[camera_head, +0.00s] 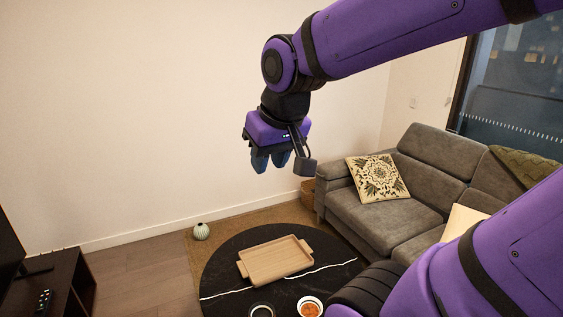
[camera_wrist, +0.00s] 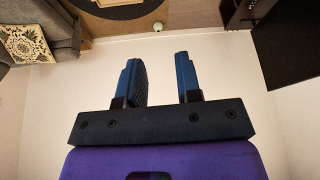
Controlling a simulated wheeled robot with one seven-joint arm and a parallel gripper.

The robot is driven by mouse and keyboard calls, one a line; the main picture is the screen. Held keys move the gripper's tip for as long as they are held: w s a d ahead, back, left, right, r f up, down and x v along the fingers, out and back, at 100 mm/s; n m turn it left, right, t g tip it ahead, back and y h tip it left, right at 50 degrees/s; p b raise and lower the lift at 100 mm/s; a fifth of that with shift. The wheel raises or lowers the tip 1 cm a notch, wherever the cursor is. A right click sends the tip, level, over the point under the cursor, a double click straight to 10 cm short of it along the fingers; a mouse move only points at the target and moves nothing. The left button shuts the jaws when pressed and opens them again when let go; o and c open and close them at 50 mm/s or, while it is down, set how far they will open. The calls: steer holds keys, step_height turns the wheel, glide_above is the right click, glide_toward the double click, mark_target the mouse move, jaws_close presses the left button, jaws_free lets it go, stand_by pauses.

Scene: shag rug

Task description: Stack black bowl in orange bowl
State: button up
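My gripper (camera_head: 270,163) is high above the table, in front of the wall, far from both bowls. In the wrist view, its two blue fingers (camera_wrist: 160,75) stand apart with nothing between them. Neither bowl shows in the wrist view.
The round black table (camera_head: 225,270) has a wooden tray (camera_head: 275,262) with handles behind the bowls. A grey sofa (camera_head: 385,210) with a patterned cushion (camera_head: 377,178) stands right. A small vase (camera_head: 201,231) is on the floor behind. A dark cabinet with a remote (camera_head: 44,300) is at left.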

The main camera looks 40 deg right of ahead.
steer(key=s+a+r+n, duration=0.1)
steer(key=s+r, duration=0.1)
steer(key=s, duration=0.4)
steer(key=shift+s+a+n+t+y, duration=0.3)
steer(key=shift+s+a+n, duration=0.05)
steer(key=shift+n, duration=0.05)
